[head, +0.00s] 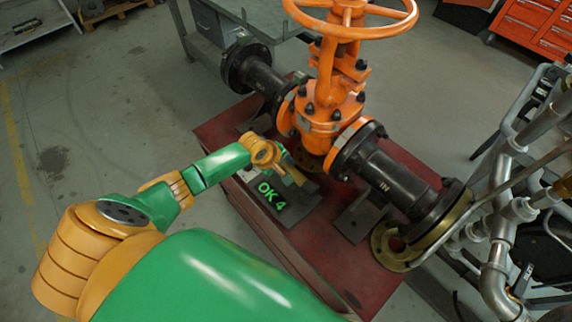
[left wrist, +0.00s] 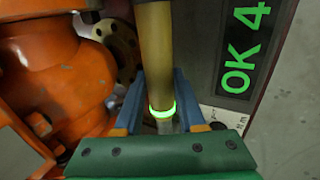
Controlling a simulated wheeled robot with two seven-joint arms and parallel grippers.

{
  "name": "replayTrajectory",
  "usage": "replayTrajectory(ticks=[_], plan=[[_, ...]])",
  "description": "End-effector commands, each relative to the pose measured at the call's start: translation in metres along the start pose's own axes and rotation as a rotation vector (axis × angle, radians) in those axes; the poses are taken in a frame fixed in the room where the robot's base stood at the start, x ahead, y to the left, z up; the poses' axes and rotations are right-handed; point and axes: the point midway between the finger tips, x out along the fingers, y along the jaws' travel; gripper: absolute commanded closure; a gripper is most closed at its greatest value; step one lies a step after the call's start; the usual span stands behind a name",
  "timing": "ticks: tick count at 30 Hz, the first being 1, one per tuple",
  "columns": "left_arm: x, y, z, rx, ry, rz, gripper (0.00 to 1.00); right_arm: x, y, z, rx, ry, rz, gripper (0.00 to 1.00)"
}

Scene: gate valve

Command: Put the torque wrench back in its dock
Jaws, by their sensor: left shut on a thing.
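My left gripper (head: 284,162) is beside the base of the orange valve, above the edge of the red stand. In the left wrist view its two blue fingers (left wrist: 161,108) are shut on a yellow-brown shaft with a glowing green ring, which I take to be the torque wrench (left wrist: 155,45). In the head view the wrench (head: 294,174) shows only as a short piece at the fingers. A dark panel reading "OK 4" (head: 270,196) lies just below the gripper; it also shows in the left wrist view (left wrist: 240,50). I cannot make out the dock for certain. My right gripper is not in view.
The orange gate valve (head: 325,105) with its handwheel stands on the red stand (head: 215,130), between black flanged pipes (head: 385,180). A brass ring flange (head: 385,248) lies at the stand's right. Grey pipework (head: 497,250) stands at the right. Floor at the left is clear.

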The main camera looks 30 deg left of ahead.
Motion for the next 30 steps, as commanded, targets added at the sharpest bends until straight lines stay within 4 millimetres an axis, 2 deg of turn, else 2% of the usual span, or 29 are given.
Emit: replayTrajectory(ticks=[4, 5, 8, 9, 17, 20, 27, 30], plan=[[-0.001, 0.002, 0.000, 0.000, 0.000, 0.004, 1.00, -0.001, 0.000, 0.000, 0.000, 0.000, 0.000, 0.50], [-0.001, 0.002, 0.000, 0.000, 0.000, 0.004, 0.55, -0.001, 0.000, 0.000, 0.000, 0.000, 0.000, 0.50], [-0.001, 0.002, 0.000, 0.000, 0.000, 0.004, 0.28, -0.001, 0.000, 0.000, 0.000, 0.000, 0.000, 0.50], [-0.001, 0.001, 0.000, 0.000, 0.000, 0.003, 0.26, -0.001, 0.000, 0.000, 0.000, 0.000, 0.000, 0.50], [-0.001, -0.001, 0.000, 0.000, 0.000, -0.003, 0.26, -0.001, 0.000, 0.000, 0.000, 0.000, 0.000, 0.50], [-0.014, 0.001, 0.000, 0.000, -0.001, -0.001, 0.26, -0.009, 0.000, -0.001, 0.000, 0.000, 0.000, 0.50], [-0.061, 0.002, 0.000, 0.001, 0.001, 0.002, 0.26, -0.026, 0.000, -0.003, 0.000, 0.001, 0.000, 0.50], [-0.070, 0.001, 0.000, 0.002, 0.001, 0.002, 0.26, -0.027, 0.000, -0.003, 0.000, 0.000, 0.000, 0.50]])
